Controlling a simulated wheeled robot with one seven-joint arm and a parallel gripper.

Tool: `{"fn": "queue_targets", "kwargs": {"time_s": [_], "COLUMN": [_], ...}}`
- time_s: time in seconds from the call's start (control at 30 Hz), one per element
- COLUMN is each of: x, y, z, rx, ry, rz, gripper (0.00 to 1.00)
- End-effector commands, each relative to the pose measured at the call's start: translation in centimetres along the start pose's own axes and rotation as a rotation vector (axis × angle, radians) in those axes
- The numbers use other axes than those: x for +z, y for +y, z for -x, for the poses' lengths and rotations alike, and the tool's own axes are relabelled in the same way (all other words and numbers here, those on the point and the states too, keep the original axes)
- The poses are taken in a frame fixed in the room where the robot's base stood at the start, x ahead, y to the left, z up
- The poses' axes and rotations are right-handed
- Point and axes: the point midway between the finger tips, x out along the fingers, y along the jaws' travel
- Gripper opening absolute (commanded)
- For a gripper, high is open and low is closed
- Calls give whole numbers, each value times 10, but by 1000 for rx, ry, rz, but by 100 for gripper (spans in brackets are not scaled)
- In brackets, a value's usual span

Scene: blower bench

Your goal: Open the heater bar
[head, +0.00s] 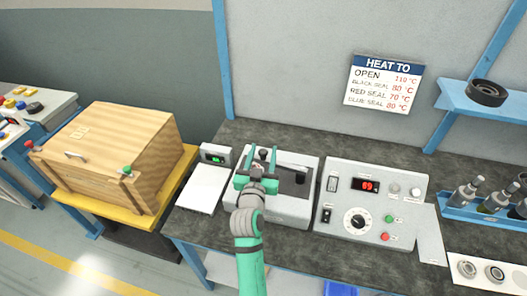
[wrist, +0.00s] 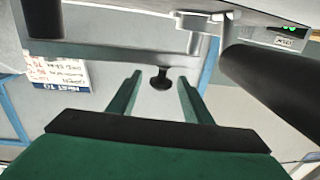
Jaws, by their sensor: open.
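The heater unit (head: 291,208) is a pale grey box with dark parts on top, on the dark bench, left of the control box. In the wrist view a grey bar (wrist: 110,50), apparently the heater bar, crosses the upper part. A black knob (wrist: 161,78) sticks out from it. My gripper (head: 257,178) is over the unit with its green fingers apart. In the wrist view the fingers (wrist: 159,80) stand on either side of the knob, with gaps visible. My gripper hides much of the bar in the head view.
The control box (head: 350,180) shows a red 69 and has a dial and buttons. A scale (head: 206,185) with a green display is at left, beside a wooden crate (head: 110,150). A wall sign (head: 385,85) lists "OPEN 110 °C". Bottles (head: 465,195) stand at right.

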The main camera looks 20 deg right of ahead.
Motion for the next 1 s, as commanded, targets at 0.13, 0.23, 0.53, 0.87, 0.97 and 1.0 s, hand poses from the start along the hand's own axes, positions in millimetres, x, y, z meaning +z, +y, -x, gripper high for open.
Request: {"fn": "queue_targets", "kwargs": {"time_s": [0.13, 0.23, 0.53, 0.87, 0.97, 1.0], "x": [1, 1, 1, 0, 0, 0], "y": [0, 0, 0, 0, 0, 0], "z": [23, 41, 86, 100, 100, 100], "rx": [-2, -1, 0, 1, 1, 1], "ry": [-1, -1, -1, -1, -1, -1], "rz": [2, 2, 2, 0, -1, -1], "gripper": [45, 45, 45, 45, 45, 45]}}
